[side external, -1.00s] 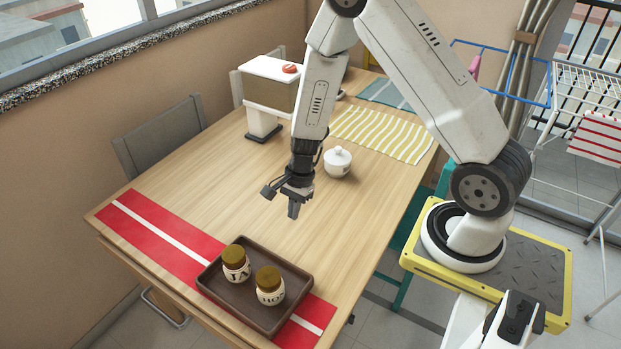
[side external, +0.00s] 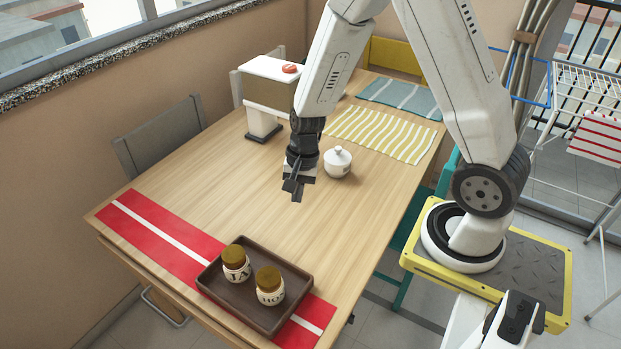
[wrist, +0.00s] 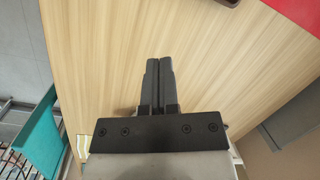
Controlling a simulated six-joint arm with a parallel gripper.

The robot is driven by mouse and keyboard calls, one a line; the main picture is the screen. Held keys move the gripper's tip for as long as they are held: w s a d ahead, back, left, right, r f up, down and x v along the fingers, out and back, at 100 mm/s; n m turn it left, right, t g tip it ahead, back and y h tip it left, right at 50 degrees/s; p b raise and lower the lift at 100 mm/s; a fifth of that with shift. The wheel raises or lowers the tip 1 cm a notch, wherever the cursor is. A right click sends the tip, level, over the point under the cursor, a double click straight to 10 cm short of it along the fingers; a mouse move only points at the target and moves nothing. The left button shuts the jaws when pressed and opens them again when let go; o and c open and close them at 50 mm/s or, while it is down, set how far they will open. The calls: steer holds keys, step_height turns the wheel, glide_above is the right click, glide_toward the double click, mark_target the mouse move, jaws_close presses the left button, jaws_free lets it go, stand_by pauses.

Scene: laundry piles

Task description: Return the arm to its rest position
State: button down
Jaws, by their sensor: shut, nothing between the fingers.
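My gripper (side external: 293,194) hangs above the middle of the wooden table (side external: 215,170), fingers pointing down. In the wrist view, my gripper (wrist: 159,62) has its two fingers together with nothing between them, over bare wood. The arm bends high above the table from its base at the right. In the side view the gripper appears just left of a white lidded pot (side external: 338,161) and does not appear to touch it.
A dark tray (side external: 212,287) with two labelled jars (side external: 236,264) (side external: 270,288) stands on the red runner (side external: 165,238). A white-topped box on a stand (side external: 270,85), a striped yellow cloth (side external: 385,135) and a blue-grey cloth (side external: 400,97) lie further back. Bare wood surrounds the gripper.

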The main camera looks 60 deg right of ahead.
steer(key=s+a+r+n+t+h, duration=0.2)
steer(key=s+r+n, duration=0.3)
steer(key=r+n, duration=0.4)
steer(key=shift+s+r+n, duration=0.3)
steer(key=shift+s+n, duration=0.1)
steer(key=shift+n, duration=1.4)
